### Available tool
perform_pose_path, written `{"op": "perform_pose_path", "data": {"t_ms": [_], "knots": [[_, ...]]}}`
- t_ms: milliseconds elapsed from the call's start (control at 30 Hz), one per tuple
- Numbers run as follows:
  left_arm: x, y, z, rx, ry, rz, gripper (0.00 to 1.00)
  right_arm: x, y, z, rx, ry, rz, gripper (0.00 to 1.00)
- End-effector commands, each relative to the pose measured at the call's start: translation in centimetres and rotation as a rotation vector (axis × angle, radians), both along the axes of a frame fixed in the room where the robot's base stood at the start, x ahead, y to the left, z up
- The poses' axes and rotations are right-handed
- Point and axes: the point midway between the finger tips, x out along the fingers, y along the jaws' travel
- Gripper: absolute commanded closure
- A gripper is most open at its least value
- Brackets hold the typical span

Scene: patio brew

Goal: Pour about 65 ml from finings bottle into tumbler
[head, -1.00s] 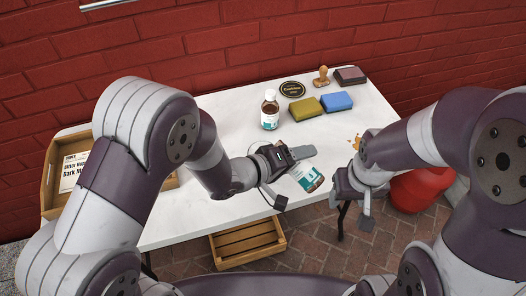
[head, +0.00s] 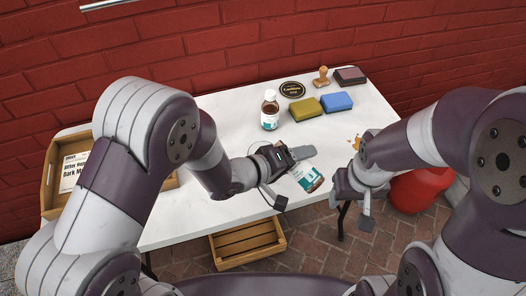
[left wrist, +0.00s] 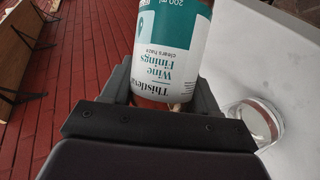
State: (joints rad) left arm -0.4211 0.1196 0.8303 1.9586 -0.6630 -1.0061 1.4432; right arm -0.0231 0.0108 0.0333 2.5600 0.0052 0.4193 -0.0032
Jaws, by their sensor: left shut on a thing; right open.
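My left gripper (head: 296,154) is shut on the finings bottle (head: 309,178), which has a teal and white label and is held tilted near the table's front edge. In the left wrist view the bottle (left wrist: 172,45) fills the space beyond the fingers, its label reading "Wine Finings" and 200 ml; its mouth is out of view. The clear glass tumbler (left wrist: 262,121) is beside the gripper in that view. In the head view the tumbler is mostly hidden behind my left gripper. Its contents cannot be made out. My right gripper (head: 352,190) is open and empty by the table's right front edge.
A capped brown bottle (head: 270,112) stands on the white table (head: 220,118). A wooden crate (head: 248,243) is below.

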Motion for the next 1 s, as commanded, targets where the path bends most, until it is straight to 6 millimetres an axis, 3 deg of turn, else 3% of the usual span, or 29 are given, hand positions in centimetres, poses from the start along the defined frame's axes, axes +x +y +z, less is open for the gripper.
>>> {"op": "perform_pose_path", "data": {"t_ms": [433,633,733,800,933,1000], "knots": [[0.0,0.0,0.2,0.011,-0.011,0.000,0.81,0.0,0.0,0.2,0.000,0.000,0.000,0.42],[0.4,0.4,1.4,0.164,-0.147,-0.001,0.81,0.0,0.0,1.5,0.000,0.000,0.000,0.42],[0.8,1.0,-0.1,0.291,-0.260,-0.001,0.81,0.0,0.0,-0.4,0.000,0.000,0.000,0.42],[0.8,1.0,0.6,0.376,-0.340,-0.001,0.81,0.0,0.0,-0.5,0.000,0.001,0.000,0.42],[0.4,0.6,-1.4,0.497,-0.445,-0.002,0.81,0.0,0.0,-3.7,0.000,0.001,0.000,0.42],[0.2,0.4,-0.6,0.564,-0.506,-0.003,0.81,0.0,0.0,-3.7,0.000,0.001,0.000,0.42]]}}
